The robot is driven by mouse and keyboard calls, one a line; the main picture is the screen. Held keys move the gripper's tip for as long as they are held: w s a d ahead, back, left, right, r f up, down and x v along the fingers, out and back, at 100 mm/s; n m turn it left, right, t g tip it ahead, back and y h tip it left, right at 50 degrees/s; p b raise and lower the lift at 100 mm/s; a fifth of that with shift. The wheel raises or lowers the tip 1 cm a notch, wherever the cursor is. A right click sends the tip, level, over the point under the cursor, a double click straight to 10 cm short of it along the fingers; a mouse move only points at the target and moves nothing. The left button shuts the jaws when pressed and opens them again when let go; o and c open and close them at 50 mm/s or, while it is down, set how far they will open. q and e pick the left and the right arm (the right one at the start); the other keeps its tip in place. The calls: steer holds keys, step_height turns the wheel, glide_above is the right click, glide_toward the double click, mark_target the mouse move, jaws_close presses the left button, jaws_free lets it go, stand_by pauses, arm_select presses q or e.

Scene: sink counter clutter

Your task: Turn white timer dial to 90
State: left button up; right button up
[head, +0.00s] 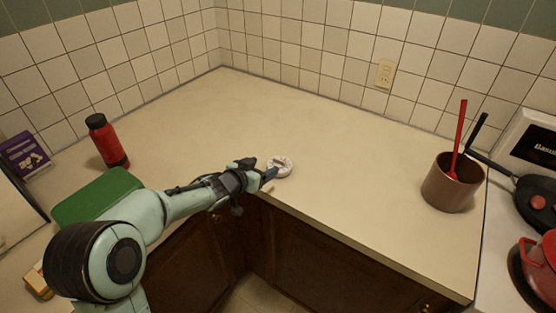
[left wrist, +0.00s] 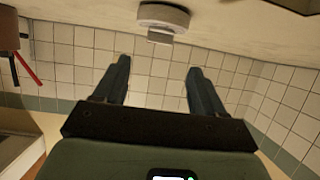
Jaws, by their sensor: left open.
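The white timer (head: 280,165) is small and round and sits on the beige counter (head: 330,150) near its inner front corner. It also shows at the top of the left wrist view (left wrist: 164,15), with a small tab-like dial (left wrist: 160,38) jutting from it. The dial's numbers are too small to read. My left gripper (head: 268,172) is beside the timer in the head view, close to its near left side. In the left wrist view my left gripper (left wrist: 159,65) has its two fingers apart with nothing between them, and the timer lies beyond the fingertips. My right gripper is out of view.
A red bottle (head: 107,141), a green box (head: 96,195) and a purple box (head: 24,155) stand at the left. A brown pot (head: 450,184) with a red utensil (head: 459,135) stands at the right, near the stove. The counter around the timer is clear.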

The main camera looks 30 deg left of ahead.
mark_target(278, 160)
arm_select(q)
steer(key=x, duration=0.9)
steer(key=shift+w+d, duration=0.1)
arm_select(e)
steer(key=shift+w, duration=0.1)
arm_select(q)
steer(key=c, duration=1.1)
steer(key=shift+o, duration=0.2)
steer(key=m+h+p, duration=0.1)
steer(key=p, duration=0.4)
steer(key=shift+w, duration=0.1)
steer(key=shift+f+h, duration=0.2)
steer(key=shift+h, duration=0.1)
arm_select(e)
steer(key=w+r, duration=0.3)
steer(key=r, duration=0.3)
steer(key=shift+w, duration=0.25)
